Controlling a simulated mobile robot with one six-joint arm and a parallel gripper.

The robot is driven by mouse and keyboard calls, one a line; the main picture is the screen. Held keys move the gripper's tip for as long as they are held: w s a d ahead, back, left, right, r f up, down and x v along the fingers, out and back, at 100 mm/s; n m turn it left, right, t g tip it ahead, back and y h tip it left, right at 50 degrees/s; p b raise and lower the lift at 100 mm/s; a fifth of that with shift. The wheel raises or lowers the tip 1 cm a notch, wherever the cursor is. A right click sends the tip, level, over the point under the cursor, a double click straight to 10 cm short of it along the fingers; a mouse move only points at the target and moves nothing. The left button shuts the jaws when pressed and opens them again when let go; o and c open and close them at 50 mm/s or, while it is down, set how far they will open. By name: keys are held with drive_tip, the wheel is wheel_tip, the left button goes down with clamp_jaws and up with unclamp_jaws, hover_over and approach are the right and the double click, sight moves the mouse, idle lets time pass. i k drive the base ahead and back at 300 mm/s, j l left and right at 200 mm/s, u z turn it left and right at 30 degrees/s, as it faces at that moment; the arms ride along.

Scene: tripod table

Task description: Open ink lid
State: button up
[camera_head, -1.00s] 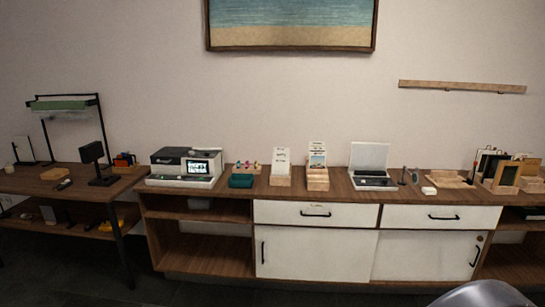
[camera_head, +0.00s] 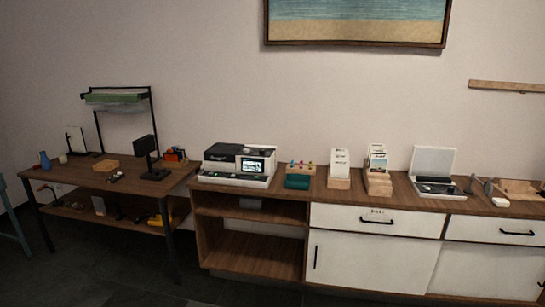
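A white and dark printer-like machine (camera_head: 237,166) with a small lit screen stands on the left end of the long wooden cabinet top. Its dark top looks closed. I cannot make out a separate ink lid at this distance. A teal box (camera_head: 298,181) sits just right of it, with small colored items behind. A flat device (camera_head: 437,186) with a raised white panel stands further right. My gripper is not in view.
The cabinet (camera_head: 352,260) has white drawers, doors and open shelves. Card holders (camera_head: 340,170) stand on it. A wooden table (camera_head: 75,180) with a lamp-like frame stands left, beyond a narrow gap. Dark floor (camera_head: 110,275) in front is clear.

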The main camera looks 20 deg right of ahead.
sight(219, 152)
drive_tip(key=i+j, duration=0.15)
drive_tip(key=i, duration=0.35)
drive_tip(key=i+j+z, duration=0.1)
drive_tip(key=i, duration=0.4)
drive_tip(key=i+j, duration=0.2)
drive_tip(key=i, duration=0.35)
drive_tip(key=i+j+z, duration=0.1)
drive_tip(key=i, duration=0.4)
drive_tip(key=i+j, duration=0.3)
drive_tip(key=i, duration=0.2)
drive_tip(key=i+j+z, duration=0.1)
drive_tip(key=i, duration=0.4)
drive_tip(key=j, duration=0.1)
